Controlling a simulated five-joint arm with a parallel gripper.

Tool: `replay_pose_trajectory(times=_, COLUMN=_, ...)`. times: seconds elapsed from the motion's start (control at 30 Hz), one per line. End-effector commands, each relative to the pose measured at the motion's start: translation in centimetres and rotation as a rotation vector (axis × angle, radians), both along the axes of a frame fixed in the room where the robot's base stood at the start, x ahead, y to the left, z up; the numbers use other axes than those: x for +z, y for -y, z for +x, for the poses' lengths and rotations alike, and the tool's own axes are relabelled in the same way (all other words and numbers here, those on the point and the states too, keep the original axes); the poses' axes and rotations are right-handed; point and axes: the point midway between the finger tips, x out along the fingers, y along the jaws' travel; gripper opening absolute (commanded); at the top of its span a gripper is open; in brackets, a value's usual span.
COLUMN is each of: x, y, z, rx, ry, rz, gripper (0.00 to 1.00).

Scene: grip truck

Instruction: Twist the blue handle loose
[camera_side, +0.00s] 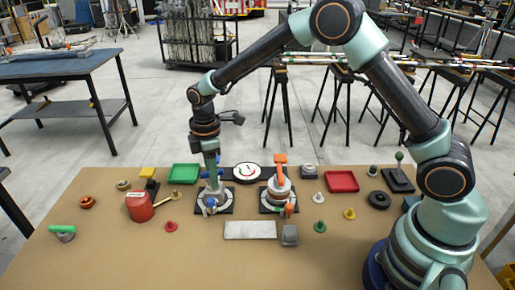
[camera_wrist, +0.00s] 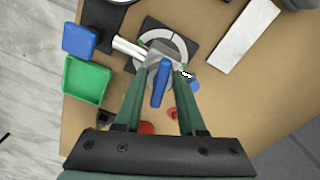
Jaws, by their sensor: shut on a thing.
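The blue handle (camera_wrist: 160,84) sits on top of a valve with a round grey flange (camera_wrist: 180,48) on a dark square base. In the wrist view the handle points along the jaws and lies between the two green fingers of my gripper (camera_wrist: 162,88), which is shut on it. In the side view my gripper (camera_side: 212,178) reaches straight down onto the valve, which stands on its dark plate (camera_side: 228,204). The handle is largely hidden there by the fingers. A silver pipe stub (camera_wrist: 130,47) leaves the valve's side.
A second valve with an orange handle (camera_side: 280,160) stands close on the right, with a round gauge (camera_side: 247,172) between and behind. A pale plate (camera_side: 250,230) lies in front.

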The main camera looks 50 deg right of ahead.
Motion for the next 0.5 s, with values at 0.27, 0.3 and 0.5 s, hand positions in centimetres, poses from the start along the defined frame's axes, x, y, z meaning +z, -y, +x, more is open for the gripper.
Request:
replay_pose_trajectory(times=0.27, x=-0.08, y=-0.01, z=-0.11, rx=0.009, ry=-0.004, rz=-0.001, gripper=0.5)
replay_pose_trajectory(times=0.3, x=-0.08, y=0.0, z=-0.12, rx=0.008, ry=-0.004, rz=-0.001, gripper=0.5)
replay_pose_trajectory(times=0.5, x=0.05, y=0.0, z=-0.09, rx=0.006, ry=-0.003, rz=-0.001, gripper=0.5)
